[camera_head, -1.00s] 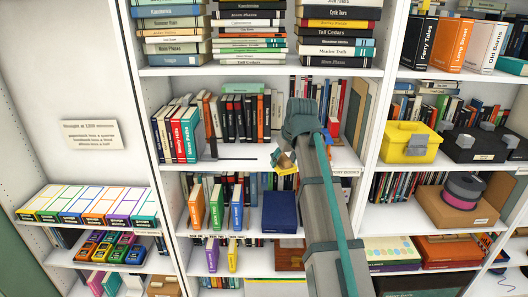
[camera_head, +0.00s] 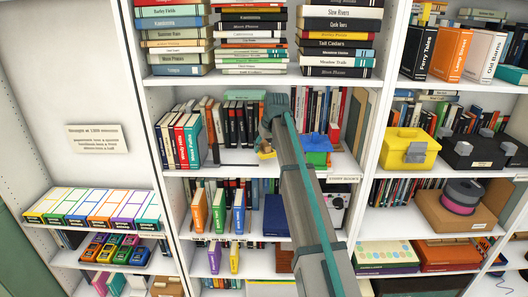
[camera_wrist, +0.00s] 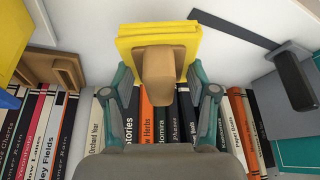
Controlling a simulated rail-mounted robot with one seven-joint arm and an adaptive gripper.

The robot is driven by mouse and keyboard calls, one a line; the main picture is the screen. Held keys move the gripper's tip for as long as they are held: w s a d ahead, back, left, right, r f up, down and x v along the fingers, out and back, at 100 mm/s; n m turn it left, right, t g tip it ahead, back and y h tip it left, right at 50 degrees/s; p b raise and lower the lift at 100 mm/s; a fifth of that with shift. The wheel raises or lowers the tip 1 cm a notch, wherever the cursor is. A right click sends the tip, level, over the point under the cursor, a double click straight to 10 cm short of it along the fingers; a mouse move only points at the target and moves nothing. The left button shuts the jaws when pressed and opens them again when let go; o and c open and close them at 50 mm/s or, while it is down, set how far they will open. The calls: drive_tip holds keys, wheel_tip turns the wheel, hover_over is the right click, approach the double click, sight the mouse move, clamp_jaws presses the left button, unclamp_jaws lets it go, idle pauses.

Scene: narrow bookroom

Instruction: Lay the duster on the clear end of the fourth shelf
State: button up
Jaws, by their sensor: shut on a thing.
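The duster (camera_wrist: 158,48), a yellow block with a tan handle, is held by that handle between the teal-edged fingers of my gripper (camera_wrist: 160,85). In the head view, my gripper (camera_head: 274,125) is over the middle bay's book shelf (camera_head: 240,170), and the duster (camera_head: 265,153) shows small and yellow beneath it. The duster is low over the bare stretch between the bookend and a blue-and-yellow item. I cannot tell whether it touches the shelf. My arm hides part of this shelf.
A dark bookend (camera_wrist: 293,77) with a flat plate stands on the duster's right in the wrist view. A blue-and-yellow item (camera_head: 317,150) is on the same shelf, right of my arm. Upright books (camera_head: 237,122) line the back. A board with stacked books is above.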

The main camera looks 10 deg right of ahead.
sight(264, 152)
drive_tip(key=shift+w+a+r, duration=0.15)
drive_tip(key=shift+w, duration=0.85)
drive_tip(key=f+p, duration=0.1)
drive_tip(key=f, duration=0.2)
drive_tip(key=shift+s+p, duration=0.35)
drive_tip(key=shift+s, duration=0.05)
drive_tip(key=shift+w+f, duration=0.1)
drive_tip(key=shift+f, duration=0.35)
drive_tip(key=shift+f, duration=0.15)
drive_tip(key=o, duration=1)
